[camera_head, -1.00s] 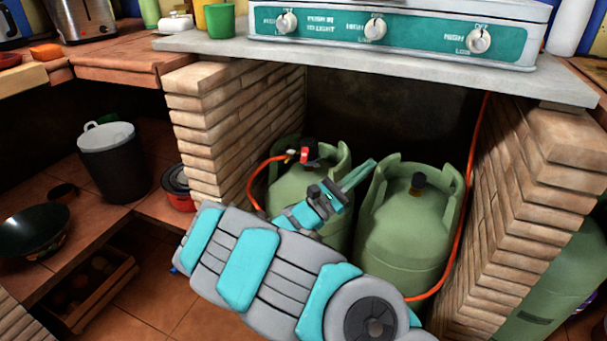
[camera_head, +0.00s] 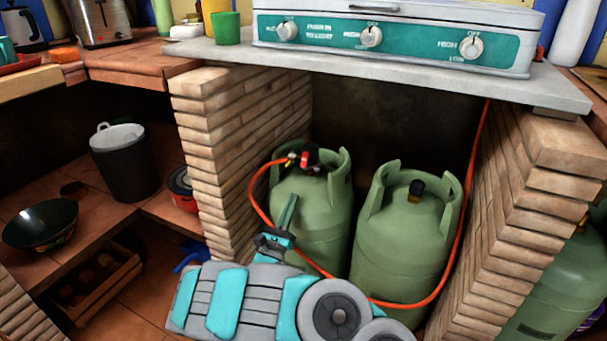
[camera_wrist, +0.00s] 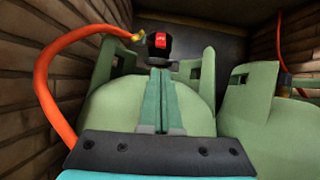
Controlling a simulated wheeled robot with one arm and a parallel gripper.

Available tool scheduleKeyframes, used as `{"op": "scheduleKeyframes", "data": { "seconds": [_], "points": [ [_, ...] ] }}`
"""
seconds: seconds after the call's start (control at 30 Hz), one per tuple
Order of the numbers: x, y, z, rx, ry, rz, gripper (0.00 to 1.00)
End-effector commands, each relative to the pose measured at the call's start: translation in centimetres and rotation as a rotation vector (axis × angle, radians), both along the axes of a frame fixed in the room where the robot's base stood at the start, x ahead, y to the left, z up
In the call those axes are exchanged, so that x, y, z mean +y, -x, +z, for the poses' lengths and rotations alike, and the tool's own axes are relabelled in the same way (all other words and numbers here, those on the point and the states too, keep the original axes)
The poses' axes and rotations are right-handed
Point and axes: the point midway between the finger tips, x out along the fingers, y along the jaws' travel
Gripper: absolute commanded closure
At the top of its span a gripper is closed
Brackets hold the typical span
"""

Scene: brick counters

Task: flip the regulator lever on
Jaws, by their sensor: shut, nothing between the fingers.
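The regulator with its red lever (camera_head: 305,159) sits on top of the left green gas cylinder (camera_head: 325,214), inside the collar. An orange hose (camera_head: 257,193) runs from its left side. In the wrist view the red lever (camera_wrist: 161,41) shows on the black regulator (camera_wrist: 160,50), straight ahead beyond my fingertips. My gripper (camera_head: 290,200) is shut and empty, in front of the left cylinder and below the regulator. In the wrist view my gripper (camera_wrist: 160,73) points at the regulator, with a gap between them. The lever's exact angle is too small to tell.
A second green cylinder (camera_head: 404,244) with a black-capped valve stands close on the right. Brick walls (camera_head: 240,150) flank the bay on both sides. A stone counter (camera_head: 350,75) with a stove (camera_head: 395,38) lies above. The orange hose loops low in front of the cylinders.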

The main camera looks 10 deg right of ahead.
Motion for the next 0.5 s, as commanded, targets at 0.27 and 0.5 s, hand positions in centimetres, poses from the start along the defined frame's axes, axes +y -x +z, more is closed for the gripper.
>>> {"op": "scheduleKeyframes", "data": {
  "seconds": [0.27, 0.5],
  "points": [
    [-1.1, -1.4, 1.0, -0.002, -0.001, -0.003, 1.0],
    [-3.2, -4.4, 3.0, -0.001, -0.001, -0.005, 1.0]
  ]
}}
